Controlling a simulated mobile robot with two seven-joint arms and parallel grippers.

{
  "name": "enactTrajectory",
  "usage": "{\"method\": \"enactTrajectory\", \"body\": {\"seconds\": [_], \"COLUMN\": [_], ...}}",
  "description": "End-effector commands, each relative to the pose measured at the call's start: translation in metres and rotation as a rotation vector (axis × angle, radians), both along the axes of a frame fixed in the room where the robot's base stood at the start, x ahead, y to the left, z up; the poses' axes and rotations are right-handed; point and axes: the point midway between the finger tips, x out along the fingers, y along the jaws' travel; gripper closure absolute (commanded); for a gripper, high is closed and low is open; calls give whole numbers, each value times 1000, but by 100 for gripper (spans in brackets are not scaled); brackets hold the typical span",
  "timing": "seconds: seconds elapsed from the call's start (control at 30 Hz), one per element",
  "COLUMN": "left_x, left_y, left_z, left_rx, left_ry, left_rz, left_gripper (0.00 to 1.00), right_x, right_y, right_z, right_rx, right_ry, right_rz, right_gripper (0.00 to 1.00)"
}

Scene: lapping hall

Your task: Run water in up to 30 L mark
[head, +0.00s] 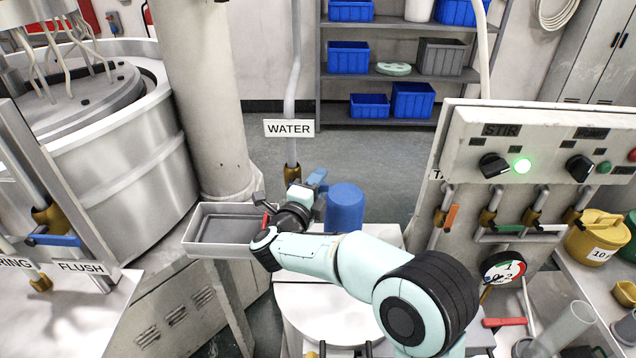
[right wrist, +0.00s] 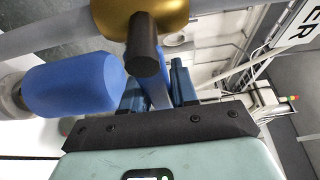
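The sign WATER (head: 289,128) hangs on a grey pipe that runs down to a brass valve (head: 292,173). My right gripper (head: 314,184) is at this valve. In the right wrist view, the brass valve body (right wrist: 145,12) and its dark stem are right before my gripper (right wrist: 156,92). A blue valve handle (right wrist: 155,88) lies between its two blue fingers. I cannot tell whether they press on it. No running water shows, and no 30 L mark is readable. My left gripper is out of view.
A blue cylinder (head: 345,208) stands close right of my right gripper. A grey tray (head: 222,232) is to its left. A panel (head: 540,150) with a lit green lamp and several valves stands at right, above a round gauge (head: 503,268). A FLUSH valve handle (head: 54,241) is at left.

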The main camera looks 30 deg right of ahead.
Motion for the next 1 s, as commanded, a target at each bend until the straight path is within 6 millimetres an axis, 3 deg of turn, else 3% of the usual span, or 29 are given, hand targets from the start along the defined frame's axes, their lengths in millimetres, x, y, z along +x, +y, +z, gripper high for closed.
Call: {"method": "enactTrajectory", "body": {"seconds": [0.43,0.73,0.77,0.8,0.83,1.0], "left_x": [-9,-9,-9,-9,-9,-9], "left_y": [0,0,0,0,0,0], "left_z": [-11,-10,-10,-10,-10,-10], "left_rx": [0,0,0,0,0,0], "left_ry": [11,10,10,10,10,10], "left_rz": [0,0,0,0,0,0], "left_gripper": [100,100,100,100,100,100], "right_x": [1,1,1,1,1,1], "right_y": [2,2,2,2,2,2], "right_z": [15,17,17,17,17,17], "right_rx": [-224,-239,-239,-239,-239,-239], "right_ry": [137,148,148,148,148,147], "right_rz": [1,1,1,1,1,1], "right_gripper": [100,100,69,56,51,51]}}
